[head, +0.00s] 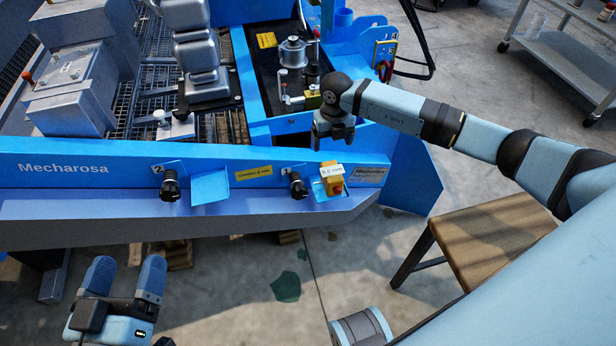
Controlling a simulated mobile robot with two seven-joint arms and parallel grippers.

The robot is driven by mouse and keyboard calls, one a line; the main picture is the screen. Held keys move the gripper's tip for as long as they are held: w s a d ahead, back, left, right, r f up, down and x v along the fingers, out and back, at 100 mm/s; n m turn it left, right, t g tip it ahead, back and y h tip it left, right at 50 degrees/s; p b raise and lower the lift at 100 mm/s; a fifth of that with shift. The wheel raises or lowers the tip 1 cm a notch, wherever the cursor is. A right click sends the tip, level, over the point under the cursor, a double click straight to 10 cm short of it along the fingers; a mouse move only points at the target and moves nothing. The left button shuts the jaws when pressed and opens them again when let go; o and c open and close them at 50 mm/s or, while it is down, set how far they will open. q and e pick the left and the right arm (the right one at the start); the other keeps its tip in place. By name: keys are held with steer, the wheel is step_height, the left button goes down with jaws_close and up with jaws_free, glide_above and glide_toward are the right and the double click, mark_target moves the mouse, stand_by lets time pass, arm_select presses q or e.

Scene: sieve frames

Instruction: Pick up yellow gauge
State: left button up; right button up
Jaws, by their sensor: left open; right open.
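A smaller yellow piece (312,95) shows by the clamp on the black plate, partly behind my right wrist; I cannot tell which is the gauge. My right gripper (333,142) points down above the panel's back edge, open and empty, just above the tagged block in the picture. My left gripper (125,276) is open and empty at lower left, in front of the machine.
The blue machine's front panel (100,165) carries two black knobs (170,185). A metal cylinder (292,52) stands on the black plate. A wooden stool (490,235) is at right, a grey cart (570,60) at upper right. A black cable hangs at the top.

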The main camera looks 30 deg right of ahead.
mark_target(332, 171)
steer(key=f+b, duration=0.1)
steer(key=f, duration=0.3)
steer(key=f+b, duration=0.1)
steer(key=f, duration=0.3)
steer(key=shift+s+d+b, duration=0.1)
steer(key=shift+s+b, duration=0.1)
steer(key=shift+b, duration=0.1)
steer(key=shift+f+b, duration=0.3)
steer(key=shift+f, duration=0.2)
steer(key=f, duration=0.1)
steer(key=f+b, duration=0.2)
steer(key=shift+d+f, duration=0.25)
steer(key=shift+f, duration=0.15)
steer(key=shift+f+b, duration=0.35)
steer(key=shift+r, duration=0.1)
arm_select(q)
steer(key=f+m, duration=0.1)
steer(key=f, duration=0.1)
steer(key=w+f+m+g, duration=0.1)
steer(key=f, duration=0.1)
steer(key=shift+w+a+f, duration=0.1)
steer(key=shift+a+f, duration=0.1)
steer(key=shift+f, duration=0.1)
arm_select(e)
steer(key=shift+r, duration=0.1)
steer(key=c, duration=1.3)
